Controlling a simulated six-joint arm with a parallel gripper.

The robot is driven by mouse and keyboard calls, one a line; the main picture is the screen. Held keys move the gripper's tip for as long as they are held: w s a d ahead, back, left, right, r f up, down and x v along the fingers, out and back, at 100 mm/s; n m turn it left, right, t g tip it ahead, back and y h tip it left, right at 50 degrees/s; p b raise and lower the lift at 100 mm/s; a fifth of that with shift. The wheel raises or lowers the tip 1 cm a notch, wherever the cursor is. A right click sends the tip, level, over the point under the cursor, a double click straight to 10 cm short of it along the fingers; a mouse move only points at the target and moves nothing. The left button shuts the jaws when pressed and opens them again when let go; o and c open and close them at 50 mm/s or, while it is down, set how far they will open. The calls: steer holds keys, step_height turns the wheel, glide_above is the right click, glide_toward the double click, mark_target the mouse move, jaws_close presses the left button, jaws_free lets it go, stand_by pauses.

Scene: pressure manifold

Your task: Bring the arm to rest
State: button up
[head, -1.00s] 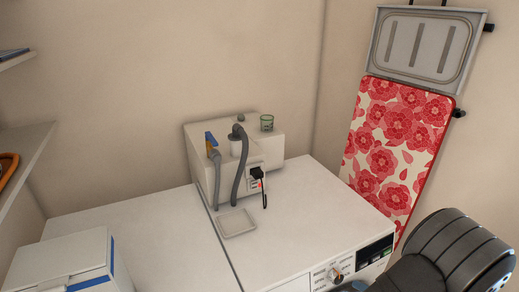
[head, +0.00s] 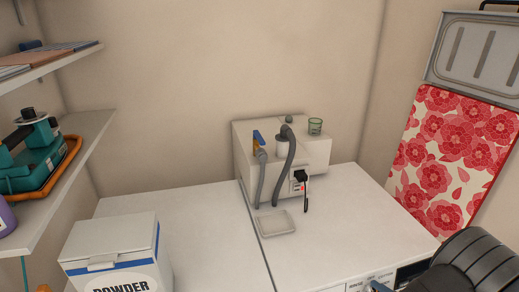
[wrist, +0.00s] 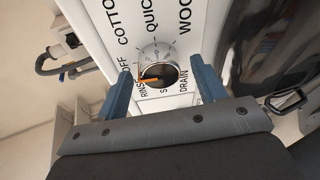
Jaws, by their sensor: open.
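My gripper (wrist: 163,84) is open in the wrist view, its two blue fingers spread on either side of a round dial (wrist: 158,73) with an orange pointer. I cannot tell whether either finger touches the dial. Nothing is held between the fingers. In the head view my dark arm fills the lower right corner, and only a little of the blue gripper shows at the bottom edge. The dial sits on the front panel of a white washing machine (head: 325,233), with printed labels such as RINSE and DRAIN around it.
A powder box (head: 115,250) stands left, below shelves (head: 70,160). A floral ironing board (head: 450,155) leans right.

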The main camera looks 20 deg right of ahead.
steer(key=m+t, duration=0.1)
steer(key=m, duration=0.5)
steer(key=shift+f, duration=0.15)
steer(key=m+t, duration=0.1)
steer(key=m, duration=0.2)
steer(key=m+t, duration=0.1)
steer(key=m, duration=0.3)
steer(key=shift+f, duration=0.15)
steer(key=n+g, duration=0.1)
steer(key=n, duration=0.7)
steer(key=n+g, duration=0.1)
steer(key=shift+r, duration=0.25)
steer(key=shift+n+g, duration=0.4)
steer(key=shift+n, duration=1.2)
steer(key=shift+m, duration=0.3)
